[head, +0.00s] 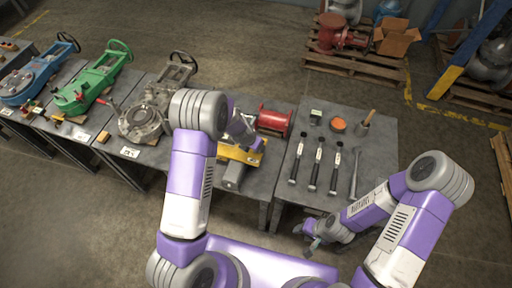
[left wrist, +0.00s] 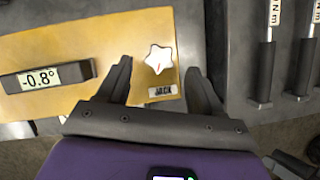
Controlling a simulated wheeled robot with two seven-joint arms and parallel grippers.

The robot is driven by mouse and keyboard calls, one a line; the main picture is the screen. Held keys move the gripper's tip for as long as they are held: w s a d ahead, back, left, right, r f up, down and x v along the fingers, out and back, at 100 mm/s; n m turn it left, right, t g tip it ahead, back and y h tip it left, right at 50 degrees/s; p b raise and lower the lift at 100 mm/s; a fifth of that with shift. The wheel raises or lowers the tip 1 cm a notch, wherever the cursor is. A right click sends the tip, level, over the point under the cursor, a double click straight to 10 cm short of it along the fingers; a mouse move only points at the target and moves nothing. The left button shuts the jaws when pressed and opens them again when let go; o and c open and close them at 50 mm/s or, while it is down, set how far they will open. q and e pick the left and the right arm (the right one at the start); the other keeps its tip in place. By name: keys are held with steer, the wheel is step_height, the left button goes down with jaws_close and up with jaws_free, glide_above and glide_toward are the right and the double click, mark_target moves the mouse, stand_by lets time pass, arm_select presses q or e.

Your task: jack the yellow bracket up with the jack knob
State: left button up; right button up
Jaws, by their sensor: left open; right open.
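The yellow bracket (head: 240,153) lies on the middle table in the head view, partly hidden by my left arm. In the left wrist view the bracket (left wrist: 100,50) fills the upper left. A white star-shaped jack knob (left wrist: 158,59) with a red mark is on its right part, above a small "JACK" label (left wrist: 163,90). My left gripper (left wrist: 158,72) is open, its fingers on either side of the knob; I cannot tell whether they touch it. My right gripper (head: 312,240) hangs empty and open near the front of the right table.
A digital level (left wrist: 45,77) on the bracket reads -0.8°. Several black-handled tools lie on the right table (head: 375,160), with an orange round item (head: 338,125) behind. A red flanged part (head: 273,120) stands behind the bracket. Green (head: 95,85) and blue castings sit farther left.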

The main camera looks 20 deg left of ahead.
arm_select(q)
steer(key=shift+b+x, duration=0.35)
steer(key=shift+x, duration=1.55)
steer(key=c, duration=1.1)
steer(key=shift+o, duration=0.2)
steer(key=shift+a+m, duration=0.1)
steer(key=shift+m, duration=0.3)
